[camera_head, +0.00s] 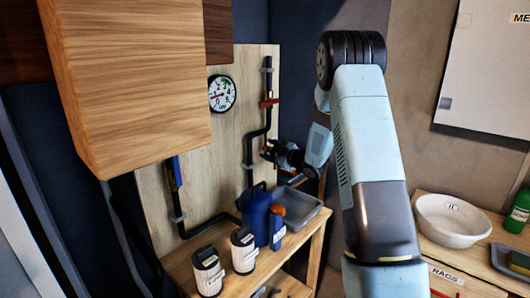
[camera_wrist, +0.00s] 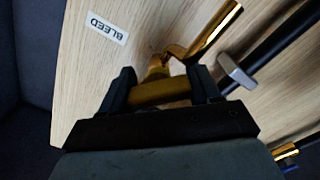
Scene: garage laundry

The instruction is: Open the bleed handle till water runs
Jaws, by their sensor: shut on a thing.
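In the wrist view my gripper (camera_wrist: 165,88) is shut on the yellow bleed handle (camera_wrist: 160,93), with a dark finger on each side of it. The handle joins a yellow spout or pipe (camera_wrist: 214,30) that runs to the upper right. A white label reading BLEED (camera_wrist: 107,27) is on the wooden board (camera_wrist: 165,15) beside it. In the head view my gripper (camera_head: 268,150) is at the board's right side, near the black pipe, and the handle is too small to make out. I see no running water in either view.
The board carries a round gauge (camera_head: 222,94), a red handle (camera_head: 268,103) and a blue handle (camera_head: 176,172). Below stand a blue jug (camera_head: 255,215), white containers (camera_head: 207,271) and a grey tray (camera_head: 299,213). A wooden cabinet (camera_head: 130,90) juts out at left.

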